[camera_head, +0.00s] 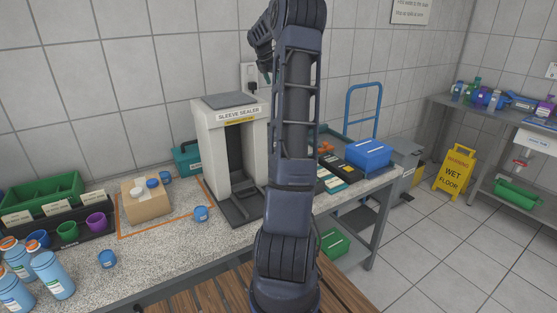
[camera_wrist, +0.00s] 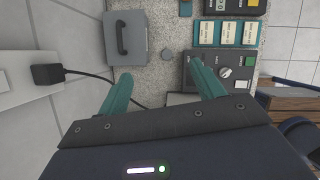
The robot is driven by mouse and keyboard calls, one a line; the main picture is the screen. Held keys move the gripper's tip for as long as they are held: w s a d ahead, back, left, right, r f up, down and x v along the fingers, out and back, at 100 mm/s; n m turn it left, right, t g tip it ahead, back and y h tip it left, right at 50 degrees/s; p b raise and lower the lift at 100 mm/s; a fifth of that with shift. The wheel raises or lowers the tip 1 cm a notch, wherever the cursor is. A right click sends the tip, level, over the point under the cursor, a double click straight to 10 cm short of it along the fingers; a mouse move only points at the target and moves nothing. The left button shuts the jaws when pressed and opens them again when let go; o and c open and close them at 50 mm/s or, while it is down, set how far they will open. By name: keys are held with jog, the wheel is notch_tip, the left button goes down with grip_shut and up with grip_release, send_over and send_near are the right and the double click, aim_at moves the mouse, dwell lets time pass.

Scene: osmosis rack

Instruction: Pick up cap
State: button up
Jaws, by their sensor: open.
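Several small round pieces that may be caps or cups lie on the speckled bench in the head view. One blue piece (camera_head: 201,214) is left of the sleeve sealer, one (camera_head: 107,259) is near the front left, and one (camera_head: 165,177) is behind the cardboard box. A blue piece (camera_head: 138,190) and a white piece (camera_head: 152,183) sit on the cardboard box (camera_head: 147,208). I cannot tell which is the cap. My gripper (camera_wrist: 160,67) is open, its teal fingers apart and holding nothing.
The sleeve sealer (camera_head: 228,150) stands tall beside my arm. Blue-white bottles (camera_head: 52,276) and a rack with a green cup (camera_head: 67,232) and a purple cup (camera_head: 96,221) are at left. The wrist view shows a grey handled box (camera_wrist: 126,38) and a knobbed device (camera_wrist: 230,85).

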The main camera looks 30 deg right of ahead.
jog(key=f, duration=3.5)
jog(key=shift+d+f, duration=0.2)
jog(key=shift+f, duration=0.1)
jog(key=shift+x, duration=2.5)
jog(key=shift+c, duration=0.5)
jog(key=c, duration=1)
